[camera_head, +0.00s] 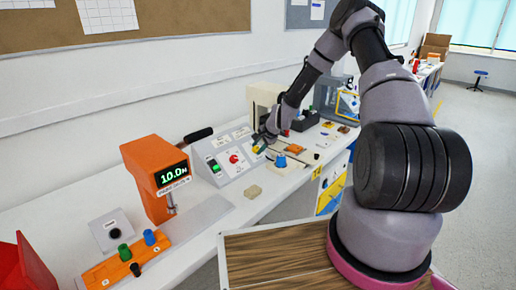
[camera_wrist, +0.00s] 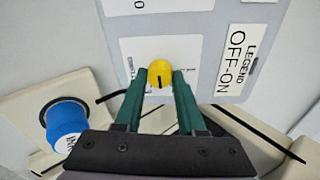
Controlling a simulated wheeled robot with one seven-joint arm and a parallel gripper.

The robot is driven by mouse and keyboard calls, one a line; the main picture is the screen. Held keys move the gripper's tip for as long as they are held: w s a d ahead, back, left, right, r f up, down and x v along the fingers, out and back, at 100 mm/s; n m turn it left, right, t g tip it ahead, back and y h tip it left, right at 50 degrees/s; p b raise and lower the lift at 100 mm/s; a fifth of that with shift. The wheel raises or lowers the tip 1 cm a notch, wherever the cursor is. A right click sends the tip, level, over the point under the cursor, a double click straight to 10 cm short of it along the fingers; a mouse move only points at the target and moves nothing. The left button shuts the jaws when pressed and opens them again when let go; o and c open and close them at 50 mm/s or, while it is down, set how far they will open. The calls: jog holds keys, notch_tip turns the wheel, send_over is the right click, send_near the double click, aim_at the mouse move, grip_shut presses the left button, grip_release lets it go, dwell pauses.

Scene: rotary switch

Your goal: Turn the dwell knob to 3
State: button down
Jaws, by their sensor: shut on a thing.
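A yellow knob (camera_wrist: 161,73) with a black pointer line sits on a white plate of the grey control panel (camera_wrist: 205,70). In the wrist view the line runs down from the knob's middle; scale numbers around it cannot be read. The green fingers of my gripper (camera_wrist: 160,82) are shut on the knob from both sides. In the head view my gripper (camera_head: 262,141) is at the panel's right end, and part of the yellow knob (camera_head: 256,149) shows there. The word dwell is not readable in either view.
The panel also bears a red knob (camera_head: 234,158) and a green switch (camera_head: 215,166). A blue knob (camera_wrist: 65,120) stands on a beige fixture left of my gripper in the wrist view. An orange press (camera_head: 157,178) stands farther left on the white bench.

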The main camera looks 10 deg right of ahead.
jog(key=m, duration=0.6)
jog(key=shift+d+g, duration=0.15)
jog(key=shift+g, duration=0.25)
jog(key=shift+m, duration=0.3)
jog(key=c, duration=0.5)
grip_release()
jog(key=shift+r, duration=0.1)
jog(key=v, duration=1)
jog(key=shift+s+d+r, duration=0.15)
jog(key=shift+s+r, duration=0.05)
jog(key=shift+r, duration=0.1)
